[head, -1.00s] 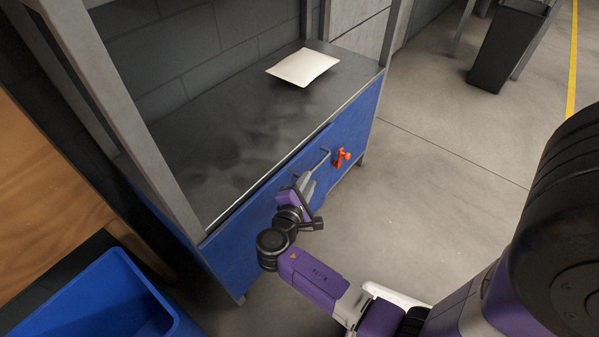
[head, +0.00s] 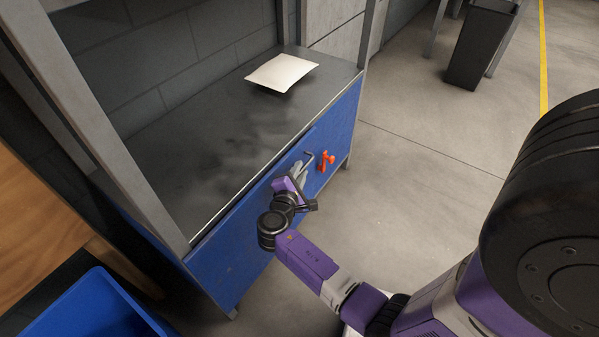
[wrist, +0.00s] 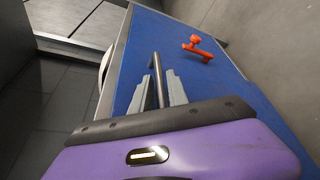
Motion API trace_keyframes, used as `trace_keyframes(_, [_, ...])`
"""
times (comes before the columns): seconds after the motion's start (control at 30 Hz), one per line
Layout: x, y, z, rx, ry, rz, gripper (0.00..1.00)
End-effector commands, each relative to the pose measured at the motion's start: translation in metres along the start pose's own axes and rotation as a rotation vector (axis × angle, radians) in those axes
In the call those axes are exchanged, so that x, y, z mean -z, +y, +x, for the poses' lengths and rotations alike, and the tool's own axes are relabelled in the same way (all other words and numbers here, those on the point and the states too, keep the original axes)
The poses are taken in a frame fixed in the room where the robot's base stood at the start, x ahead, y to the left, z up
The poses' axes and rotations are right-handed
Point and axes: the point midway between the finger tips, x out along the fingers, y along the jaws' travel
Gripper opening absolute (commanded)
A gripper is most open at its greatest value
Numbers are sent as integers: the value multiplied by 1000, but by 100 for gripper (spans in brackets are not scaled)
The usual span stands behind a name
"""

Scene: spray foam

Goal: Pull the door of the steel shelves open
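The steel shelves (head: 150,172) have a blue door (head: 232,232) on the front, with a thin metal bar handle (head: 309,157) near its right end. In the wrist view the dark handle (wrist: 156,82) runs between the two grey fingers of my gripper (wrist: 158,90). The fingers stand on either side of the bar, and narrow gaps seem to show between them and it. In the head view my gripper (head: 299,170) is at the handle. The door's top edge stands slightly out from the dark shelf top; I cannot tell if it is ajar.
An orange latch (head: 326,160) sits right of the handle, also seen in the wrist view (wrist: 198,48). A white packet (head: 281,72) lies on the shelf top. A blue bin (head: 90,310) is at lower left, a black bin (head: 478,45) at the back. Floor to the right is clear.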

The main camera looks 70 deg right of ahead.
Motion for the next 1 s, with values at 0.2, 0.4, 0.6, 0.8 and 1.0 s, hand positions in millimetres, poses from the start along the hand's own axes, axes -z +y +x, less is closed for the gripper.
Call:
trace_keyframes(0.2, [0, 0, 0, 0, 1, 0, 0])
trace_keyframes(0.4, [0, 0, -1, 0, 1, 0, 0])
trace_keyframes(0.6, [1, 0, -1, 0, 2, -1, 0])
trace_keyframes(0.8, [1, 0, -1, 0, 2, -1, 0])
trace_keyframes(1.0, [1, 0, -1, 0, 3, -1, 0])
